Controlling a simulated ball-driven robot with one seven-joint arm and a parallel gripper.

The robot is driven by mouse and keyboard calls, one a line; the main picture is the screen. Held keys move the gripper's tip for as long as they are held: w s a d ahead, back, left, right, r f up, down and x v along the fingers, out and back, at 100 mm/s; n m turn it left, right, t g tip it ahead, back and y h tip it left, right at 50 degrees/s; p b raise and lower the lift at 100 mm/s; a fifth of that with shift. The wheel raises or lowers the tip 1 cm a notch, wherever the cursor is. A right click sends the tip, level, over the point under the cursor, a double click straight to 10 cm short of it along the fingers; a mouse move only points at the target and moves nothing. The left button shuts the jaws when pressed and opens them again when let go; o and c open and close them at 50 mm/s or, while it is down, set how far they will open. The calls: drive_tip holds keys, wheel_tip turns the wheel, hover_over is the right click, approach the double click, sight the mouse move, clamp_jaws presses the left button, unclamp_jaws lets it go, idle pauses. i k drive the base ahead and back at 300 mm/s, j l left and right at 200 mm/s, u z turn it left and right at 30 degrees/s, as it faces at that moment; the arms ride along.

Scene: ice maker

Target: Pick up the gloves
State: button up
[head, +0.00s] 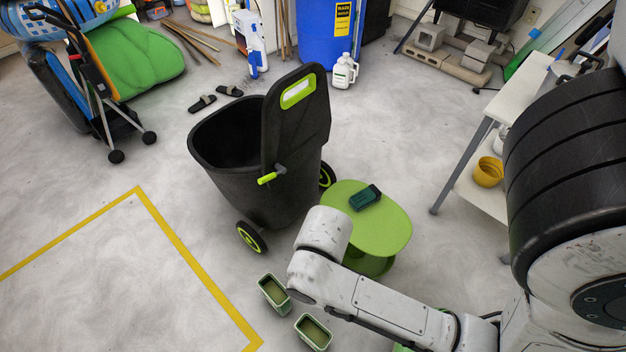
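A small dark teal and black item (366,197) lies on top of a round green stool (385,235), right of the black bin. It may be the gloves, but it is too small to tell. No other gloves can be made out. My white arm reaches in from the lower right and bends in front of the stool's left side. My gripper cannot be seen in the head view.
A black wheeled bin (225,185) with an upright lid stands left of the stool. Two small green planters (313,333) sit on the floor near my arm. A white table (515,95) and yellow pot (489,172) are at right.

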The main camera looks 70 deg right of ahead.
sight(370, 194)
drive_tip(key=l+z, duration=0.15)
drive_tip(key=z, duration=0.3)
drive_tip(key=l+z, duration=0.2)
drive_tip(key=z, duration=0.3)
drive_tip(key=k, duration=0.05)
